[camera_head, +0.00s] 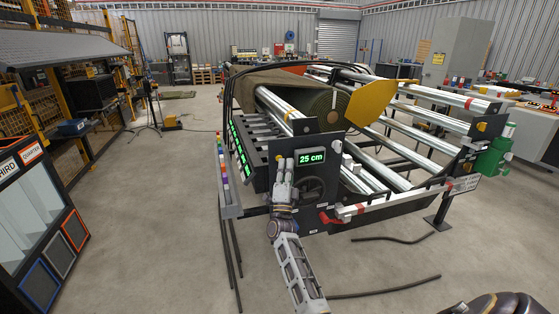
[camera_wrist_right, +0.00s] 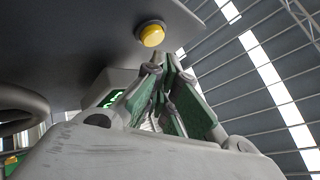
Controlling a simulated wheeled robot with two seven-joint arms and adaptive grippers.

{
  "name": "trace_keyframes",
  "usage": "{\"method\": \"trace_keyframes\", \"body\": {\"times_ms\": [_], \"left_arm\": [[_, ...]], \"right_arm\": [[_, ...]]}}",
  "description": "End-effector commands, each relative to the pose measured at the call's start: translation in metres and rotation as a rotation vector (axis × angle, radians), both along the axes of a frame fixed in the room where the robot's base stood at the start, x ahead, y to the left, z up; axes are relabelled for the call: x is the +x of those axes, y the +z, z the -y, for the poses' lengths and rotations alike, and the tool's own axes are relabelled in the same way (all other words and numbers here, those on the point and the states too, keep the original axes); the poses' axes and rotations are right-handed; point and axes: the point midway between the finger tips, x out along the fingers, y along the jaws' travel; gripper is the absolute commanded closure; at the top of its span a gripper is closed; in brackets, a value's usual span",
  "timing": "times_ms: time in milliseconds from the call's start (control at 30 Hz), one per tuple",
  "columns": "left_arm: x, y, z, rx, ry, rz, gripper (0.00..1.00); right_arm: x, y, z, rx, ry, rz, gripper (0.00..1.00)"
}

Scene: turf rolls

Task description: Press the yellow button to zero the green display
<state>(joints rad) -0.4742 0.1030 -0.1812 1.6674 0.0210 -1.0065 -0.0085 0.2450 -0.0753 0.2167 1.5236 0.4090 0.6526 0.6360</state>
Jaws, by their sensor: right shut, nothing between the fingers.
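The green display (camera_head: 311,158) is on the dark front panel of the machine and reads "25 cm". The yellow button (camera_wrist_right: 152,35) shows in the right wrist view, in a round mount on the dark panel. In the head view my gripper largely covers its area. My right gripper (camera_head: 284,162) is upright in front of the panel, just left of the display, shut and empty. In the wrist view its fingertips (camera_wrist_right: 163,62) are close below and right of the button; I cannot tell whether they touch it. My left gripper is not in view.
A dark handwheel (camera_head: 312,188) is below the display, and a red-handled lever (camera_head: 328,218) is lower right. A rail with coloured blocks (camera_head: 223,170) runs along the machine's left side. Rollers and a turf roll (camera_head: 333,110) lie behind the panel. Floor at left is open.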

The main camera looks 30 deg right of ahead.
Motion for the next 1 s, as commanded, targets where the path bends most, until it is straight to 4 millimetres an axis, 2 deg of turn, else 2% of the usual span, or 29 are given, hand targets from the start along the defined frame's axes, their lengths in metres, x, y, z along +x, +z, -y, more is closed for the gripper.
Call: {"method": "trace_keyframes", "body": {"times_ms": [1000], "left_arm": [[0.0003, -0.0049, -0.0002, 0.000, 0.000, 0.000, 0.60]], "right_arm": [[0.0082, 0.0002, 0.0022, 0.000, 0.000, 0.000, 1.00]]}}
